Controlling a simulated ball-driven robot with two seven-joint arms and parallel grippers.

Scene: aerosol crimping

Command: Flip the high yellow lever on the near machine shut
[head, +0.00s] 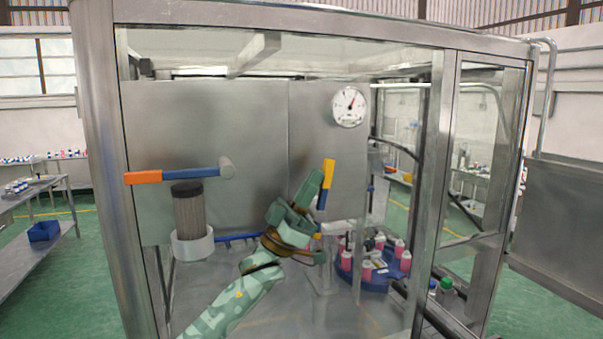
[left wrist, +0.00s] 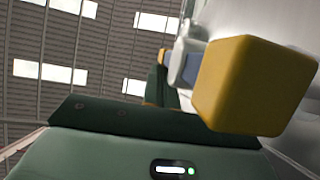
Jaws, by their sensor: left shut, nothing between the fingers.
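The yellow lever (head: 328,173) stands nearly upright inside the near machine, with a yellow upper end and a blue shaft (head: 321,199) below. My left arm rises from the bottom of the head view, and my green left gripper (head: 312,183) is just left of the lever. Its fingers are shut with nothing between them. In the left wrist view the lever's yellow end (left wrist: 254,85) is large and close, to the right of the gripper's dark green finger (left wrist: 157,86). I cannot tell whether they touch. The lever's lower pivot is partly hidden by my gripper. My right gripper is not in view.
A horizontal lever with an orange end (head: 143,177) and blue shaft sits at left above a dark ribbed cylinder (head: 189,212). A pressure gauge (head: 350,106) is on the back wall. A blue round tray (head: 372,284) with pink-and-white cans stands at right. Metal posts (head: 432,190) frame the machine.

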